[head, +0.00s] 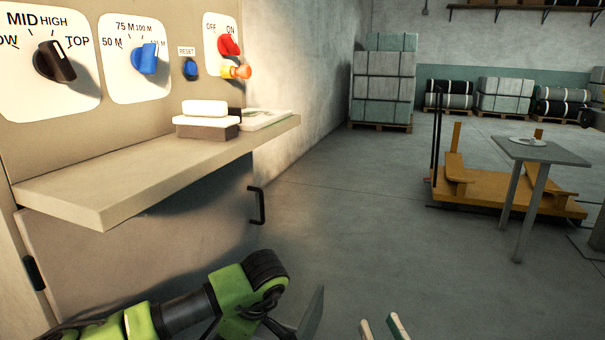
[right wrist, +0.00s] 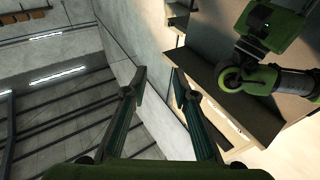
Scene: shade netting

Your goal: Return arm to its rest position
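My right gripper (head: 384,327) shows at the bottom edge of the head view, with only its two pale fingertips in the picture. They stand apart with nothing between them. In the right wrist view the fingers of the same gripper (right wrist: 156,78) are spread and empty. My left arm (head: 238,290), green and black, comes in from the left, low in front of the panel. A dark, pointed part beside it may be a finger of my left gripper, but its opening is cut off by the frame. My left arm also shows in the right wrist view (right wrist: 268,45).
A control panel (head: 120,95) with knobs stands at left, above a jutting shelf (head: 150,172) holding a white-and-grey block (head: 206,118). A black handle (head: 257,205) sticks out below. A small grey table (head: 545,150) and yellow platform (head: 480,188) stand right. The middle floor is clear.

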